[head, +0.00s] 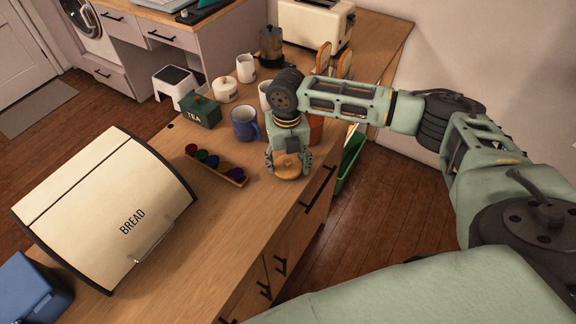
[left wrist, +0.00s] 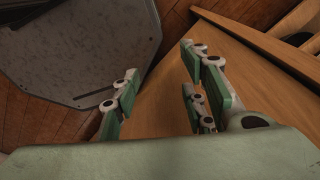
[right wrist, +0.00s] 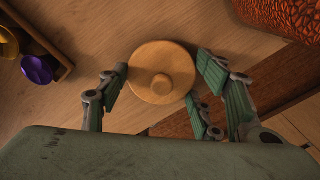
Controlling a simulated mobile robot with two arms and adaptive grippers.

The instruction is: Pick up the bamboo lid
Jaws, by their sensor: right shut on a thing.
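The bamboo lid (right wrist: 161,72) is a round, light wooden disc with a small knob in its middle. It shows in the right wrist view between the fingers of my right gripper (right wrist: 165,90), which is shut on it. In the head view the lid (head: 287,166) is at the tips of my right gripper (head: 289,165), over the counter near its front edge. I cannot tell its exact height above the counter. My left gripper (left wrist: 160,100) is open and empty in the left wrist view, beside wooden cabinet fronts; it does not show in the head view.
A tray of coloured capsules (head: 228,174), a blue mug (head: 244,124) and a green tea box (head: 200,111) stand left of the right gripper. A cream bread box (head: 105,205) fills the near left counter. A green bin (head: 351,157) stands beyond the counter's edge.

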